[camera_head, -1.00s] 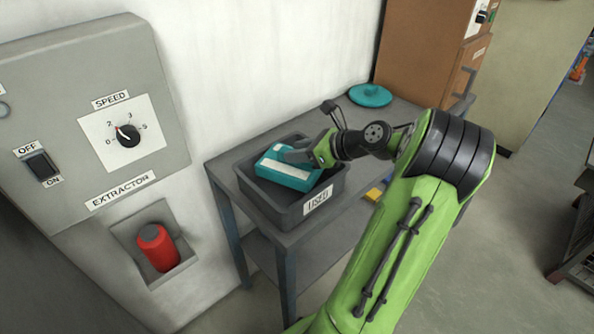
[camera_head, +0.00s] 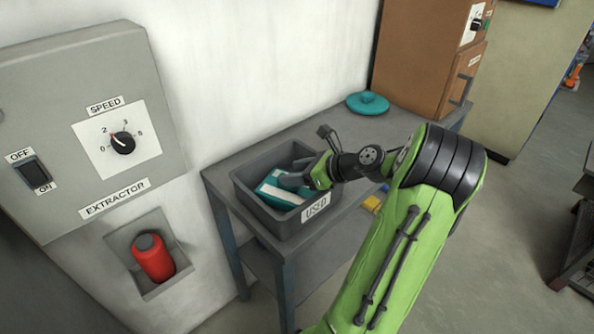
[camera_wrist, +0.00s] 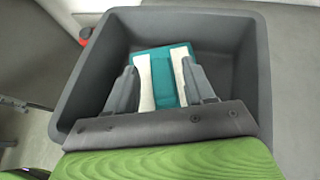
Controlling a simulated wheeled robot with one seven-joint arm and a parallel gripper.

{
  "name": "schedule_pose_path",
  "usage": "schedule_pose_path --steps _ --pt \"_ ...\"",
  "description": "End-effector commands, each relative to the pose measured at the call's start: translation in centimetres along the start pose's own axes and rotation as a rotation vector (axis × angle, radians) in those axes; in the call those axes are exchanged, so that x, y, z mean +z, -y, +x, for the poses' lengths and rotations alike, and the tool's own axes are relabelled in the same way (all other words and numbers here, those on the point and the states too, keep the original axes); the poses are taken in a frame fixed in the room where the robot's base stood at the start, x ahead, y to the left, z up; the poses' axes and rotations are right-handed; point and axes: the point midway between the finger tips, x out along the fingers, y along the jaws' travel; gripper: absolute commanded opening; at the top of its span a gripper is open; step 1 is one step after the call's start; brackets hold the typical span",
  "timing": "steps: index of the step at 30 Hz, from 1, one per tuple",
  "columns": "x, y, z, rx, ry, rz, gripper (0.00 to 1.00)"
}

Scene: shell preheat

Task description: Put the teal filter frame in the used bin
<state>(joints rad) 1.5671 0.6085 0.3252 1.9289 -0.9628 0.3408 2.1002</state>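The teal filter frame (camera_head: 278,196), a flat teal block with white strips, lies tilted inside the grey bin labelled USED (camera_head: 318,208). My gripper (camera_head: 295,172) reaches down into the bin over the frame. In the wrist view, my gripper (camera_wrist: 160,82) has its two grey fingers spread wide, one near each side of the frame (camera_wrist: 165,62). The fingers look open and hide parts of the frame's sides. The frame's underside is hidden, so its contact with the bin floor cannot be seen.
The bin stands on a grey table (camera_head: 357,142) against the white wall. A teal round lid-like object (camera_head: 368,103) lies behind, near a brown cabinet (camera_head: 425,60). The extractor panel (camera_head: 90,125) is at the left.

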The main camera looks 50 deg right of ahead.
Motion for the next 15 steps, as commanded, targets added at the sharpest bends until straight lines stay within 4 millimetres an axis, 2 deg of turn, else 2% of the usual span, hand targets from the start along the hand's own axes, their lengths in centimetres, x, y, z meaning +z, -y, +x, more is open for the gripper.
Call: schedule_pose_path --steps 11,13,15 --pt "0.5 0.0 -0.3 -0.001 0.001 -0.004 0.59" --pt "1.2 0.1 -1.2 -0.004 0.0 0.0 0.59" --pt "1.4 0.1 -3.2 -0.005 0.0 0.004 0.59"
